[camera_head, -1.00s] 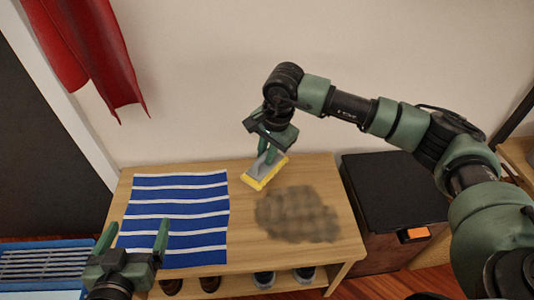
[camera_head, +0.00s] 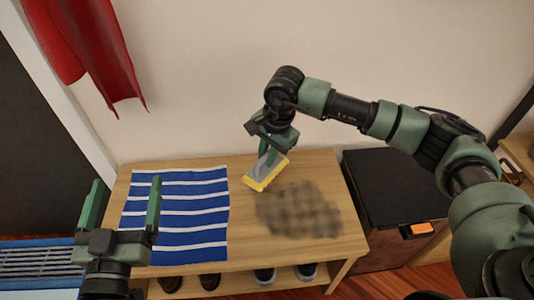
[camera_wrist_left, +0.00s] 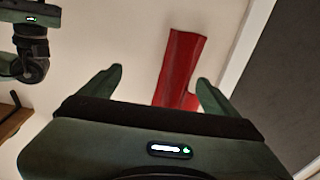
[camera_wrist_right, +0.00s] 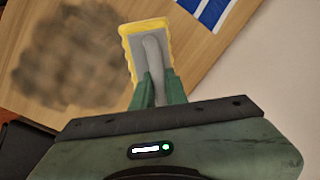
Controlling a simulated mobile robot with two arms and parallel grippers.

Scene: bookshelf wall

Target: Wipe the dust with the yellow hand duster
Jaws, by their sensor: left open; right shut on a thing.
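The yellow hand duster (camera_head: 264,174) has a grey back and a yellow rim. My right gripper (camera_head: 268,157) is shut on its grey handle. In the right wrist view the duster (camera_wrist_right: 132,42) points away from the jaws (camera_wrist_right: 158,88). The dust (camera_head: 298,210) is a dark grey patch on the right half of the bench top, also in the right wrist view (camera_wrist_right: 62,62). My left gripper (camera_head: 123,205) is open and empty near the bench's left end.
A blue and white striped cloth (camera_head: 185,225) lies on the left half of the bench (camera_head: 325,170). Shoes (camera_head: 265,274) stand on the shelf below. A black-topped cabinet (camera_head: 390,185) is at the right. A red cloth (camera_head: 95,50) hangs at upper left. A blue slatted crate (camera_head: 35,262) is lower left.

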